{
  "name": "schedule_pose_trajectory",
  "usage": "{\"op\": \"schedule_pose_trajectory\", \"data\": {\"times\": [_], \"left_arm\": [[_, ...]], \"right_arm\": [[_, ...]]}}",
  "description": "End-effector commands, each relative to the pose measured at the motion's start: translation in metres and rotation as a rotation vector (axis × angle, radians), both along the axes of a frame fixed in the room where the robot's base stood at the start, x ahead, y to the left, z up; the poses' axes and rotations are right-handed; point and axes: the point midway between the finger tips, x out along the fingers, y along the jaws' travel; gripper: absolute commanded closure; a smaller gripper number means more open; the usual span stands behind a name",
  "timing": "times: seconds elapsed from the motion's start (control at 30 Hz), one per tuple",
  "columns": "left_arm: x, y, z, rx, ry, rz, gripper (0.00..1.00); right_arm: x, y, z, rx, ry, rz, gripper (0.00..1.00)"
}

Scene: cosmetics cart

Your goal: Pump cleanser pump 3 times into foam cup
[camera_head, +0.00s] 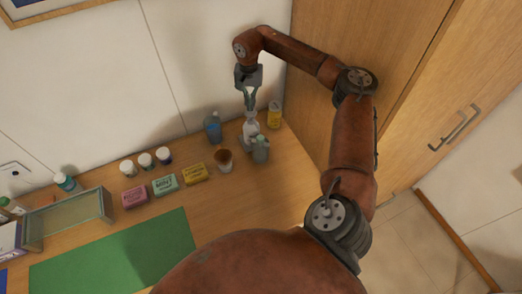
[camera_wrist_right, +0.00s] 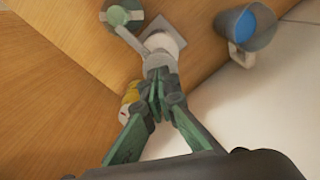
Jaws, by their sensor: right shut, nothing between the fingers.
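The white cleanser pump (camera_head: 250,129) stands upright near the back right of the wooden counter. It also shows in the right wrist view (camera_wrist_right: 165,42), its spout pointing to the upper left. My right gripper (camera_head: 250,106) points down right above the pump head, with its green fingers shut and empty. In the right wrist view the fingertips (camera_wrist_right: 157,88) overlap the pump head; I cannot tell whether they touch it. My left gripper is out of view.
Several small boxes and white-capped jars (camera_head: 128,168) are farther left. A green mat (camera_head: 115,252) lies bare in front. A wooden cabinet (camera_head: 400,90) is at right.

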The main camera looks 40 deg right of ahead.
Motion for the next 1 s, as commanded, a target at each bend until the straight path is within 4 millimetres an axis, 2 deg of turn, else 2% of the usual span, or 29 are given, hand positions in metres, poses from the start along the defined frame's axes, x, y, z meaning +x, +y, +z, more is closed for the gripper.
{"op": "schedule_pose_trajectory", "data": {"times": [0.47, 1.0], "left_arm": [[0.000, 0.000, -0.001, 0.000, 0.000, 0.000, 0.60], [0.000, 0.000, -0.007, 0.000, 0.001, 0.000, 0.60]], "right_arm": [[0.000, 0.000, -0.001, 0.000, 0.000, 0.000, 1.00], [0.000, 0.000, -0.018, 0.000, 0.000, 0.000, 1.00]]}}
